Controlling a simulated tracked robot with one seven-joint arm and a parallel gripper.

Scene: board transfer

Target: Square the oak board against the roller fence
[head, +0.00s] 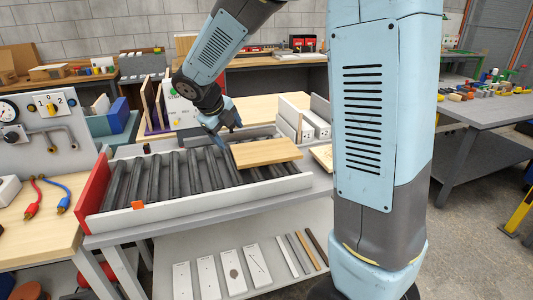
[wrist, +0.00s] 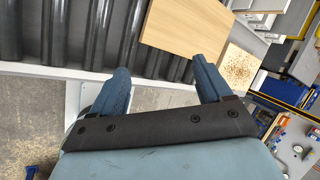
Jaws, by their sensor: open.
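The oak board (head: 267,152) is a pale flat wooden plank lying over the right part of the dark rollers (head: 165,176). Its edge sits at a slight angle to the white near rail (head: 200,203), with bare rollers between them. A low grey rail runs along the far side; which rail is the roller fence I cannot tell. My gripper (head: 222,143) is at the left far end of the board, open and empty. In the wrist view, the board (wrist: 188,27) lies beyond the spread blue fingers of my gripper (wrist: 158,64). Contact with the board is not visible.
A red end plate (head: 94,188) closes the rollers' left end, and an orange tag (head: 137,205) marks the near rail. White blocks (head: 300,122) stand behind the board. A speckled board (head: 322,155) is at its right. The left rollers are clear.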

